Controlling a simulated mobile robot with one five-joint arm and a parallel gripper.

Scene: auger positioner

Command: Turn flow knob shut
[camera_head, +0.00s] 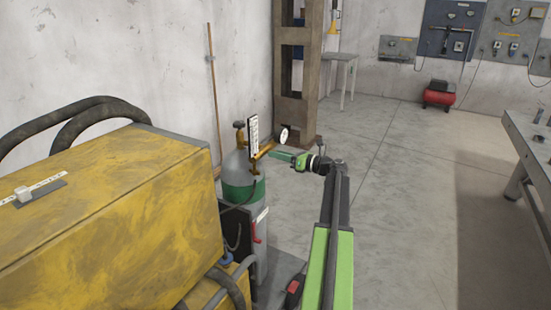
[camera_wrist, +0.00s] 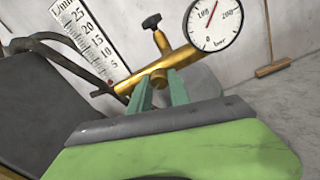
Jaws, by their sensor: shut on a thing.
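A regulator with a brass body (camera_head: 264,150) sits on a grey and green gas cylinder (camera_head: 240,190). In the wrist view its brass pipe (camera_wrist: 187,60) runs diagonally, with a small brass knob (camera_wrist: 159,76) beneath it, which looks like the flow knob. My gripper (camera_head: 274,154) reaches in from the right; in the wrist view its green fingers (camera_wrist: 160,86) are closed on the small brass knob, partly hiding it. The flow scale (camera_wrist: 92,42) is left of the knob, with a red mark near its lower end. The round pressure gauge (camera_wrist: 214,24) is at upper right.
A black valve handle (camera_wrist: 152,21) stands above the brass pipe. A yellow machine (camera_head: 100,215) with thick hoses fills the left. A rusty column (camera_head: 295,70) stands behind. Open concrete floor (camera_head: 400,200) lies to the right, before a workbench (camera_head: 530,140).

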